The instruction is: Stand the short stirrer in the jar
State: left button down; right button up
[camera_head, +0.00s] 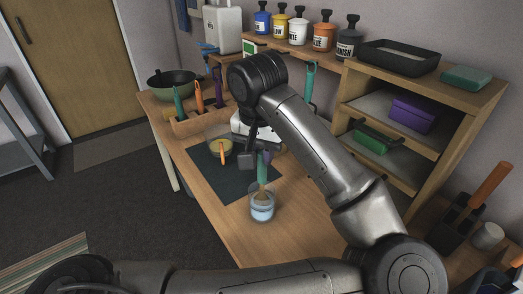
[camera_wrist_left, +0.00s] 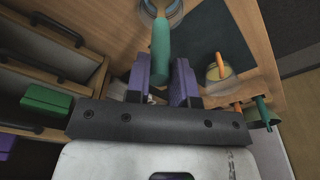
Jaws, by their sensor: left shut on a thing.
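A stirrer with a teal handle (camera_head: 264,172) points down over the clear jar (camera_head: 262,208), its brownish lower end appearing within the jar's mouth. The jar holds pale blue liquid and stands near the table's front edge. My left gripper (camera_head: 256,154) is above the jar, partly hidden behind my own arm. In the left wrist view its purple fingers (camera_wrist_left: 168,85) are shut on the teal handle (camera_wrist_left: 161,50). The jar (camera_wrist_left: 163,12) shows at the top there, partly behind the handle. Whether the stirrer touches the jar's bottom cannot be told. My right gripper is out of view.
Shelves (camera_head: 427,142) stand to the right, with bottles (camera_head: 299,30) along the back. The table in front of the jar is clear.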

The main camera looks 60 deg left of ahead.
pick_arm(q)
jog(key=shift+f, duration=0.25)
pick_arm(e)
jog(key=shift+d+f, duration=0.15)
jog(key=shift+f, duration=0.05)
pick_arm(q)
jog(key=c, duration=0.9)
grip_release()
jog(key=shift+r, duration=0.15)
